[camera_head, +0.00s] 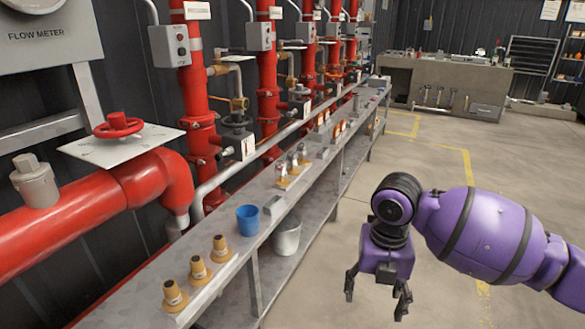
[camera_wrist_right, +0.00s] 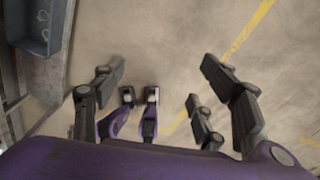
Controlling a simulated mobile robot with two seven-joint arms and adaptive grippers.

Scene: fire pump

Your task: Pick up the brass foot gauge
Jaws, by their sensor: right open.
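Three brass, cone-like pieces stand upright in a row at the near end of the long grey bench: a front one (camera_head: 173,295), a middle one (camera_head: 198,268) and a back one (camera_head: 220,248). Smaller brass-based pieces (camera_head: 289,173) stand further along the bench. I cannot tell which of these is the brass foot gauge. My right gripper (camera_head: 375,297) hangs open and empty over the floor, right of the bench and apart from it. My left gripper is not in view.
The grey bench (camera_head: 215,290) runs along red pipes (camera_head: 195,90) and a red handwheel (camera_head: 118,125). A blue cup (camera_head: 248,219) is on it; a grey bucket (camera_head: 287,237) sits below. A concrete counter (camera_head: 440,85) is at the back. The floor right of the bench is clear.

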